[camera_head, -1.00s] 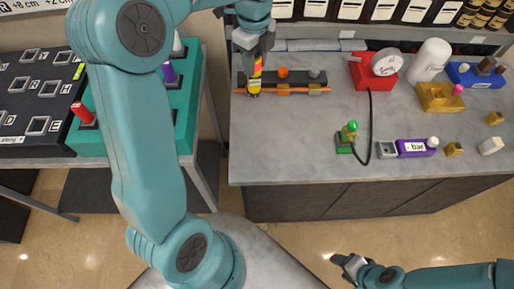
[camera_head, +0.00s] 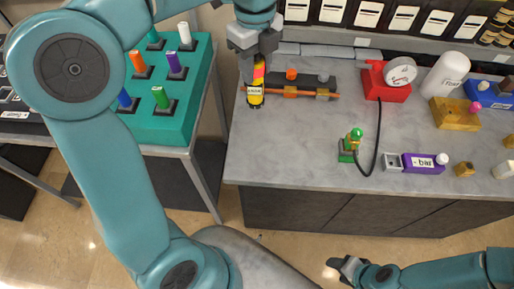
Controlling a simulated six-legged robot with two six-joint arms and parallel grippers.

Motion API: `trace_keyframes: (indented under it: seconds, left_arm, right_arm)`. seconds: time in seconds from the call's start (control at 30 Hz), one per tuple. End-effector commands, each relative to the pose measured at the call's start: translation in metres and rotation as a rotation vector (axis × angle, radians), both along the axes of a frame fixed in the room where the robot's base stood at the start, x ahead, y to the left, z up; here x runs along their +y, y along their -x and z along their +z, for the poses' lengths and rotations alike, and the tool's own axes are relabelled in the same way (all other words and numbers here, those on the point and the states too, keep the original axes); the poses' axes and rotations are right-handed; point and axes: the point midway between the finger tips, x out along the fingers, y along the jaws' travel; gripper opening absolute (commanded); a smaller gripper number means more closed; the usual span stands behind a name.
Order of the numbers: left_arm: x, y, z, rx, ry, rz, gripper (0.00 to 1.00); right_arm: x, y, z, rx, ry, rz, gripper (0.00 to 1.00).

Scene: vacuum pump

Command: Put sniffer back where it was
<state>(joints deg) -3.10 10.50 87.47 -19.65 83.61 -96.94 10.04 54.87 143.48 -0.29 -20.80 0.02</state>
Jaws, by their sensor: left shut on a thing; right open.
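My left gripper (camera_head: 257,48) is shut on the sniffer (camera_head: 256,92), a slim upright tool with a red-orange upper part, a yellow body and a black lower end. It is at the back left of the grey bench, by the left end of an orange pipe (camera_head: 312,95). I cannot tell whether its lower end touches the bench. The jaws hide its top. My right gripper (camera_head: 345,268) is open and empty, low in front of the bench and away from it.
Red gauge unit (camera_head: 383,88), white bottle (camera_head: 445,73), purple "bar" block (camera_head: 424,165) and green-and-orange piece (camera_head: 350,146) stand on the grey bench (camera_head: 290,160). A teal rack (camera_head: 185,125) with coloured pegs stands left, across a gap. The bench's front left is clear.

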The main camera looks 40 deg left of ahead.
Motion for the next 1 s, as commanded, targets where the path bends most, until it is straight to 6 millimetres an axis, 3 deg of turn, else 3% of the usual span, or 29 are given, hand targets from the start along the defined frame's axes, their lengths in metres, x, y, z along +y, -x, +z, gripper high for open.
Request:
trace_keyframes:
  seconds: [0.17, 0.4, 0.6, 1.0]
  left_arm:
    - [-0.009, -0.001, -0.02, 0.005, 0.001, -0.029, 0.0]
    - [-0.01, 0.0, -0.09, 0.007, 0.002, -0.029, 0.0]
    - [-0.011, 0.0, -0.138, 0.005, 0.002, -0.026, 0.0]
    - [-0.012, -0.001, -0.19, 0.004, 0.001, -0.025, 0.0]
  right_arm:
    - [0.0, 0.0, -0.007, 0.001, 0.0, -0.001, 0.54]
    - [0.0, 0.0, -0.009, 0.001, 0.0, -0.001, 0.54]
    - [0.0, 0.0, -0.008, 0.001, 0.0, -0.001, 0.54]
    - [0.0, 0.0, -0.008, 0.001, 0.0, -0.001, 0.54]
